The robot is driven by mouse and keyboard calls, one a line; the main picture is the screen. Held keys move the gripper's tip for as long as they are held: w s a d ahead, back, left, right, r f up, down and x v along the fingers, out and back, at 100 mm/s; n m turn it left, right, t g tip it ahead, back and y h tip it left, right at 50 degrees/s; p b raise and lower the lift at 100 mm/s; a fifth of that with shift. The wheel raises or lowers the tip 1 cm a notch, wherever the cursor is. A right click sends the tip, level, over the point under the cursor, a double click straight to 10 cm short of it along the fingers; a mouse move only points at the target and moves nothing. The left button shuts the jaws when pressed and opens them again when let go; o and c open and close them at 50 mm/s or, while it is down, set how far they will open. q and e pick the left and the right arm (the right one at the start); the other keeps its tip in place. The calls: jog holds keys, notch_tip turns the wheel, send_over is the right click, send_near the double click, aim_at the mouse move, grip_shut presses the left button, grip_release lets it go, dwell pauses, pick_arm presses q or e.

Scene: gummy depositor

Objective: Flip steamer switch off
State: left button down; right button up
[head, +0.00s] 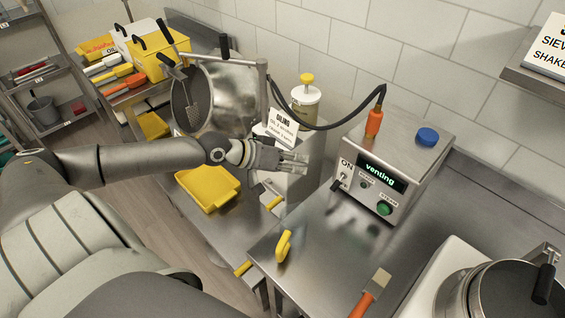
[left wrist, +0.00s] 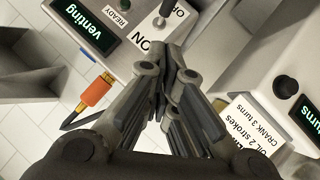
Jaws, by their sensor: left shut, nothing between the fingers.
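The steamer (head: 405,150) is a steel box on the counter with a display (head: 380,172) reading "venting". Its small toggle switch (head: 339,184) is at the left of the front panel, below an ON label (head: 347,164). In the left wrist view the switch (left wrist: 161,19) stands between the ON label (left wrist: 150,48) and a partly hidden second label (left wrist: 178,10). I cannot tell which way the lever is set. My left gripper (head: 303,160) is shut and empty, left of the panel and apart from the switch. In the left wrist view its fingertips (left wrist: 172,55) point towards the switch.
A green button (head: 384,208) is on the panel. An orange-ended hose (head: 374,122) rises from the steamer's top, beside a blue cap (head: 428,137). A sign (head: 283,128) and a drum (head: 225,95) stand near my left gripper. A yellow handle (head: 284,246) and brush (head: 371,293) lie in front.

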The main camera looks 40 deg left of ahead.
pick_arm(q)
jog(key=s+a, duration=0.1)
jog(key=s+a+r, duration=0.1)
jog(key=s, duration=0.1)
jog(key=shift+s+a, duration=0.15)
jog(key=shift+s, duration=0.05)
pick_arm(e)
jog(key=shift+w, duration=0.1)
dwell(0.3)
jog(key=shift+d, duration=0.1)
